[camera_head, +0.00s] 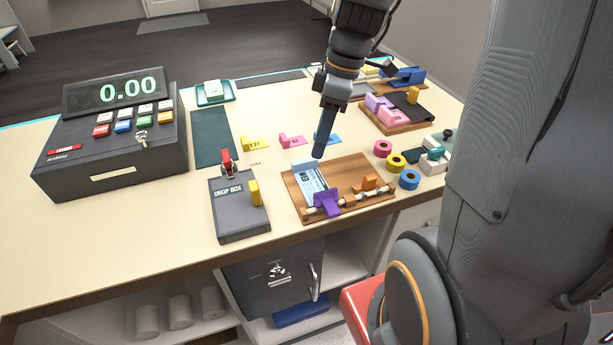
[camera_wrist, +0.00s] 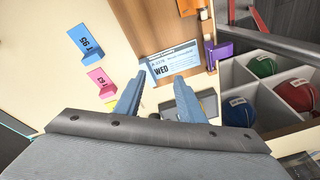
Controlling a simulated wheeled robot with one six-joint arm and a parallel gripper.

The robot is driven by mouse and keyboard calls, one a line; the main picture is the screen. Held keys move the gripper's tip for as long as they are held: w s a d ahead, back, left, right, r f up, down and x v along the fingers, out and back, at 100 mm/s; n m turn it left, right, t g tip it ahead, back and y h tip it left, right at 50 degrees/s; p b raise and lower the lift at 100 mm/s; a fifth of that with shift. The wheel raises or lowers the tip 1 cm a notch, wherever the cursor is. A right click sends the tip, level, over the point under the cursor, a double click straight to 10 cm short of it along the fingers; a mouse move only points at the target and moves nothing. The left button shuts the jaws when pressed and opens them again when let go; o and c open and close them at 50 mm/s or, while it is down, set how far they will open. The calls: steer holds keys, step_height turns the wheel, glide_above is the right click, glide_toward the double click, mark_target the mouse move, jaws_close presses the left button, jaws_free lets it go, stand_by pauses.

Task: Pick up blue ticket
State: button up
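The blue ticket (camera_wrist: 87,42) is a small blue tag with a number on it, at the upper left of the wrist view. In the head view, a blue ticket (camera_head: 333,139) shows on the counter just behind my fingers, partly hidden. My gripper (camera_wrist: 160,82) is open, with nothing between its fingers. In the head view my gripper (camera_head: 318,154) points down near the back edge of a wooden board (camera_head: 345,168). A blue-and-white printed card (camera_wrist: 172,64) marked WED lies on that board, just beyond my fingertips. The blue ticket is off to the left of my fingers.
A pink ticket (camera_head: 291,141) and a yellow ticket (camera_head: 254,143) stand in a row to the left. The drop box (camera_head: 238,208) and register (camera_head: 110,135) are further left. A purple clip (camera_head: 326,203) stands on the board. Tape rolls (camera_head: 396,163) are at right.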

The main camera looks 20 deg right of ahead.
mark_target(305, 160)
steer(key=w+n, duration=0.1)
steer(key=n, duration=0.1)
steer(key=w+f+n+y, duration=0.1)
steer(key=n, duration=0.1)
steer(key=w+n+y+b, duration=0.1)
steer(key=shift+f+n, duration=0.3)
steer(key=shift+n, duration=0.1)
steer(key=shift+p+x, duration=1.1)
steer(key=shift+x, duration=1.7)
steer(key=shift+d, duration=0.1)
jaws_close()
